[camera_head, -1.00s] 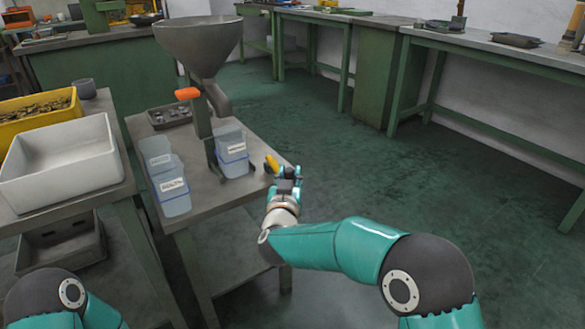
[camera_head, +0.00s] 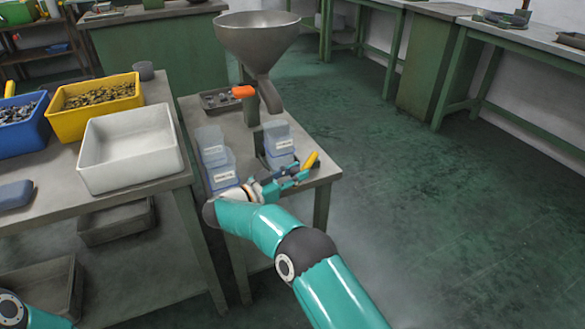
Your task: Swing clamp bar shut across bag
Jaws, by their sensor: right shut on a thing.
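The hopper (camera_head: 257,40) with its bent spout stands over the small table, with an orange handle (camera_head: 243,91) on its stand. Under the spout is a translucent blue bag (camera_head: 279,143) with a white label. A yellow handle (camera_head: 310,160), which appears to belong to the clamp bar, shows at the table's right side. My right gripper (camera_head: 288,178) is low in front of the bag, close to the yellow handle, and shut on what seems to be the clamp bar. Its fingers hide the exact contact. My left gripper is out of view.
More labelled blue bags (camera_head: 218,162) stand left of the stand, with a dark tray (camera_head: 220,100) behind. On the left bench are a white bin (camera_head: 128,160), a yellow bin (camera_head: 95,105) and a blue bin (camera_head: 22,138). The floor on the right is clear.

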